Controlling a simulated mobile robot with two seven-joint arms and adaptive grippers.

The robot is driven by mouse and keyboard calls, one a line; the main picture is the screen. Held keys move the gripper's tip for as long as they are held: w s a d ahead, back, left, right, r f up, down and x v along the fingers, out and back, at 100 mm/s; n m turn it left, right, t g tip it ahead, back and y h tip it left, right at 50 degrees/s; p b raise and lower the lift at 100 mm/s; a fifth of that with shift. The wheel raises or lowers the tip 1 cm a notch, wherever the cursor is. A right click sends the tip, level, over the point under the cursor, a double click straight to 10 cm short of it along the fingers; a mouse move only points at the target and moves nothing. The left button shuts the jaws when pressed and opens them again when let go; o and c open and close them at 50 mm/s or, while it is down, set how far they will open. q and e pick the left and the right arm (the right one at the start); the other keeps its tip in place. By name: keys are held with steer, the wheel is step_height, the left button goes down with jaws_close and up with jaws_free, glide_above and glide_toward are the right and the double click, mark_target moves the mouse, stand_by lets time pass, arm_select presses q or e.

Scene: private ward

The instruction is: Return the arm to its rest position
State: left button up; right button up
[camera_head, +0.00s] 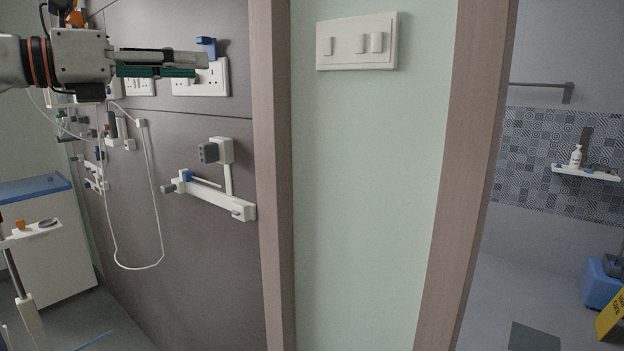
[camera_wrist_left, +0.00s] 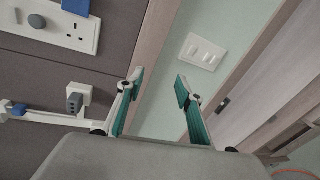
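My left gripper (camera_head: 202,65) comes in from the upper left of the head view. It points right, in front of the grey wall panel and its sockets. In the left wrist view the two green-padded fingers (camera_wrist_left: 160,84) stand apart with nothing between them, so it is open and empty. The white switch plate (camera_head: 357,42) is on the pale green wall to the right of the fingertips, apart from them. It also shows just beyond the fingers in the left wrist view (camera_wrist_left: 202,52). My right gripper is not in view.
A white socket plate (camera_head: 214,80) with a blue piece is behind the gripper. A white rail bracket (camera_head: 211,194) juts from the panel below. Wooden trims (camera_head: 272,180) edge the wall. A bathroom with a shelf (camera_head: 586,173) and yellow sign (camera_head: 611,318) opens at right.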

arm_select(q)
steer(key=d+f+n+g+h, duration=0.25)
steer(key=d+f, duration=0.25)
steer(key=f, duration=0.4)
steer(key=d+f+n+g+h, duration=0.1)
steer(key=d+f+n+h, duration=0.15)
steer(key=d+f, duration=0.45)
steer(key=s+a+f+n+t+y, duration=0.1)
steer(key=a+f+n+t+y, duration=0.15)
steer(key=f+n, duration=0.75)
steer(key=s+a+f+n+t+y, duration=0.15)
steer(key=f+n+t+y, duration=0.4)
steer(key=f, duration=0.95)
steer(key=a+f+n+t+y, duration=0.2)
steer(key=a+f+n, duration=0.1)
steer(key=f+n, duration=0.75)
steer(key=s+a+f+n+g+y, duration=0.2)
steer(key=s+f+n+g+y, duration=0.1)
steer(key=s+f, duration=0.9)
steer(key=s+a+f+n+g+y, duration=0.2)
steer(key=s+f+n+g, duration=0.2)
steer(key=s+f, duration=0.7)
step_height(320, 180, down, 7)
steer(key=shift+s+a+f+n+y, duration=0.2)
steer(key=shift+s+a+n+y, duration=0.15)
steer(key=shift+n, duration=0.45)
